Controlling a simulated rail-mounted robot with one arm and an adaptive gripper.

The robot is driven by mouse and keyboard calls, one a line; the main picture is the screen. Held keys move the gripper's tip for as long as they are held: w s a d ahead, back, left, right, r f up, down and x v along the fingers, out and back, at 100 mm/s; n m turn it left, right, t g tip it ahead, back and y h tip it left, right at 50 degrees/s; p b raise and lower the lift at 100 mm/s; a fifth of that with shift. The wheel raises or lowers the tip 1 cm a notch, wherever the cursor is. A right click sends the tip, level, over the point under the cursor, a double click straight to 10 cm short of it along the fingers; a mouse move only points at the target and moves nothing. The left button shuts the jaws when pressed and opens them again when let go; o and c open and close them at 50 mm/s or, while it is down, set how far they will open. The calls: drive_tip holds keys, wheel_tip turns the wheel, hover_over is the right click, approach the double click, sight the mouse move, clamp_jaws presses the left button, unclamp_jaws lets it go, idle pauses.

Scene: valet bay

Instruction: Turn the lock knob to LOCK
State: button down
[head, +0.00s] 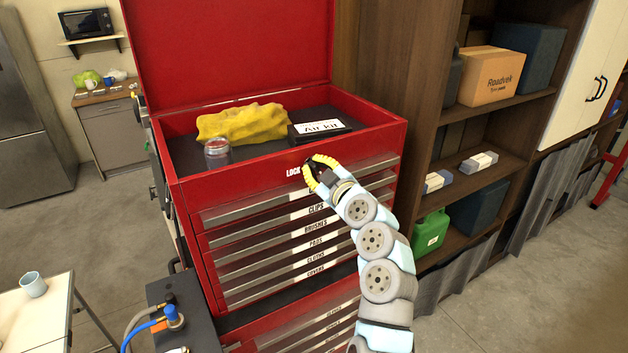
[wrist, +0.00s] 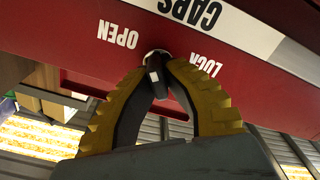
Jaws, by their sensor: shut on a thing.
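The lock knob (wrist: 155,75) is a small dark knob with a light collar on the red front of the tool chest (head: 240,180). It sits between the white OPEN label (wrist: 118,34) and the white LOCK label (wrist: 205,65), which appear upside down in the wrist view. My gripper (wrist: 157,72) has yellow ribbed fingers that close in on the knob from both sides. The knob's bar runs nearly up and down in the wrist view. In the head view my gripper (head: 318,170) hides the knob, just right of the LOCK label (head: 293,171).
The chest lid is up. A yellow cloth (head: 242,122), a jar (head: 217,152) and an Air kit box (head: 320,129) lie in the top tray. Labelled drawers are below. A shelf with a cardboard box (head: 490,76) and a green can (head: 430,232) stands right.

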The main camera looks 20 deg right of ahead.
drive_tip(key=shift+f+m+b, duration=0.3)
drive_tip(key=shift+b, duration=0.55)
drive_tip(key=shift+r+m+b, duration=0.15)
drive_tip(key=shift+m+b, duration=0.65)
drive_tip(key=shift+b, duration=0.45)
drive_tip(key=m+b, duration=0.1)
drive_tip(key=m, duration=0.2)
drive_tip(key=shift+w+d+r+m, duration=0.1)
drive_tip(key=shift+m, duration=0.2)
drive_tip(key=m+p, duration=0.1)
drive_tip(key=m, duration=0.4)
drive_tip(key=shift+d, duration=0.15)
drive_tip(key=m+p, duration=0.1)
drive_tip(key=m, duration=0.1)
drive_tip(key=shift+m, duration=0.4)
drive_tip(key=shift+d+m+p, duration=0.1)
drive_tip(key=shift+m+p, duration=0.65)
drive_tip(key=shift+m, duration=0.45)
